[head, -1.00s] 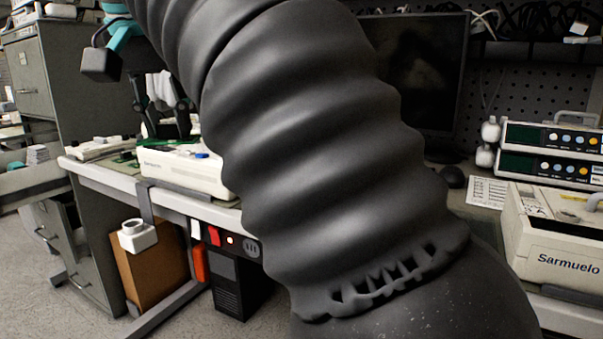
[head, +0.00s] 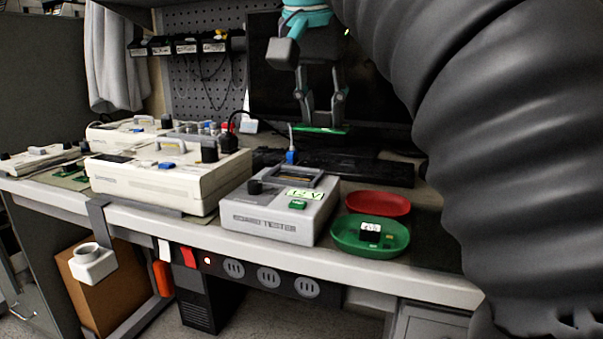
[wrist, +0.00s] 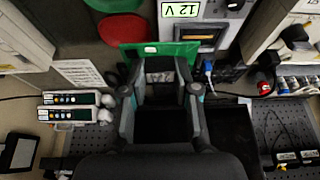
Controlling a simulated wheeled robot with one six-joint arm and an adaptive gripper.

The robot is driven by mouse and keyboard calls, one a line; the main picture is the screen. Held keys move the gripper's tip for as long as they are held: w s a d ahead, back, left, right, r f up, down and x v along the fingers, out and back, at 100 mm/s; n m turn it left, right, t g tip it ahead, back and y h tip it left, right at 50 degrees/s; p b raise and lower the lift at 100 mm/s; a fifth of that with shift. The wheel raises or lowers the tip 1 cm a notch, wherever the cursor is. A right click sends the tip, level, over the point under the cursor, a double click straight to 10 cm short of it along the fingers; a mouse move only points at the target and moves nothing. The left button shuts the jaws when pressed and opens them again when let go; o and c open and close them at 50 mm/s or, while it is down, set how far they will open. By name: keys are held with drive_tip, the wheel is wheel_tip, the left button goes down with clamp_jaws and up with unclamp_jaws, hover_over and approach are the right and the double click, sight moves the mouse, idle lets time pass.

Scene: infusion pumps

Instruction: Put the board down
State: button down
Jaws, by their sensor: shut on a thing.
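A thin green board (head: 318,129) hangs level between the fingertips of my gripper (head: 320,116), in the air above the back of the bench. In the wrist view the green board (wrist: 134,54) spans across the fingertips of my gripper (wrist: 160,80), which is shut on it. A grey tester (head: 268,220) with a "12 V" display stands in front of and below the gripper. Its top slot shows in the wrist view beside the board. What the fingers grip exactly is partly hidden.
A red dish (head: 378,203) and a green dish (head: 350,240) holding small parts sit right of the tester. White pumps (head: 165,185) fill the bench on the left. A keyboard (head: 385,172) and a dark monitor (head: 262,80) stand behind. My arm covers the right side.

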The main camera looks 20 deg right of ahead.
hover_over(296, 178)
drive_tip(key=f, duration=0.7)
drive_tip(key=shift+s+a, duration=0.3)
drive_tip(key=shift+f+b, duration=0.9)
drive_tip(key=shift+f, duration=1.1)
drive_tip(key=shift+f, duration=0.35)
drive_tip(key=shift+f+b, duration=0.3)
drive_tip(key=shift+b, duration=0.1)
drive_tip(key=c, duration=0.9)
unclamp_jaws()
drive_tip(key=shift+f, duration=0.1)
drive_tip(key=shift+o, duration=0.2)
